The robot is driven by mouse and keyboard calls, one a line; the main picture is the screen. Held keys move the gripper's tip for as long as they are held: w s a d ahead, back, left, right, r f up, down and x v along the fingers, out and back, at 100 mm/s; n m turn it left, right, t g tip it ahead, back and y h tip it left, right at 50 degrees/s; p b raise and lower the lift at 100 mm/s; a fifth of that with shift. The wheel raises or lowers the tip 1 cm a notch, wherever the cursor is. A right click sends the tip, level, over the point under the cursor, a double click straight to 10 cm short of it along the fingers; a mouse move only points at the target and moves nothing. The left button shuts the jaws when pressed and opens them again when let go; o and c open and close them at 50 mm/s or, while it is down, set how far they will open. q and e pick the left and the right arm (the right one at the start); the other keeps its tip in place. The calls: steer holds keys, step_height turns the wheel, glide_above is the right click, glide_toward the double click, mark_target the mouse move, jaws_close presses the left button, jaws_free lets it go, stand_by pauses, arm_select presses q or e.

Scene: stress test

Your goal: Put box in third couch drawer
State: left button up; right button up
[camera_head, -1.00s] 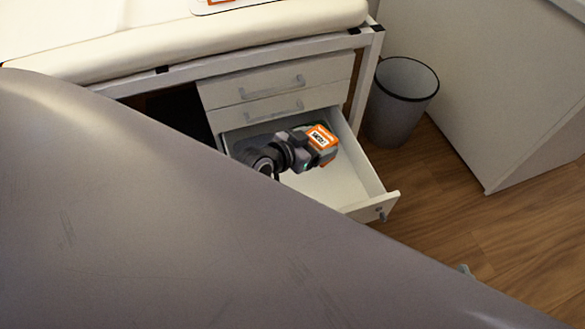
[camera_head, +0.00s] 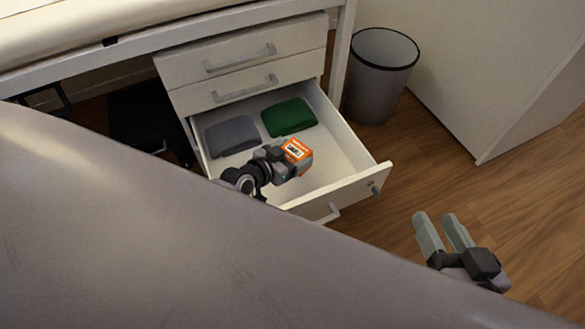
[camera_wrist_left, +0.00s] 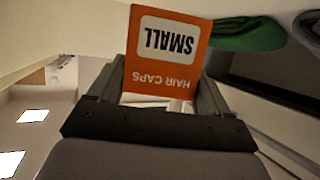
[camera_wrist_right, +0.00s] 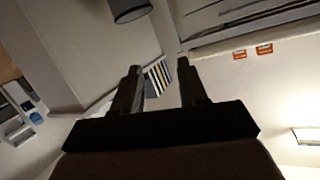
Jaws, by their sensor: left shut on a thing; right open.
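An orange and white box (camera_head: 297,150) is held by my left gripper (camera_head: 287,160) over the open third drawer (camera_head: 345,165) of the couch. In the left wrist view the box (camera_wrist_left: 168,50) sits between the two fingers, with its label "SMALL" and "HAIR CAPS" upside down. I cannot tell whether the box touches the drawer floor. My right gripper (camera_head: 443,234) is open and empty, over the wood floor to the right of the drawer. It also shows open in the right wrist view (camera_wrist_right: 160,80).
A folded grey cloth (camera_head: 232,136) and a folded green cloth (camera_head: 289,117) lie at the back of the drawer. Two shut drawers (camera_head: 240,65) are above it. A grey bin (camera_head: 381,80) stands to the right. My large arm link covers the lower left.

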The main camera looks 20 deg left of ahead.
arm_select(q)
step_height(320, 180, down, 3)
steer(key=shift+f+b, duration=0.15)
steer(key=shift+b, duration=1.05)
steer(key=shift+f+b, duration=0.3)
steer(key=shift+f, duration=0.25)
arm_select(e)
steer(key=shift+s+d+r+n+t+h, duration=0.1)
steer(key=shift+s+d+n+t+h, duration=0.15)
steer(key=shift+d+t, duration=0.2)
steer(key=shift+s+d+r+n+t+h, duration=0.1)
steer(key=shift+d+n+t+h, duration=0.05)
steer(key=shift+d+n+t, duration=0.3)
arm_select(q)
steer(key=o, duration=1)
steer(key=shift+c, duration=0.2)
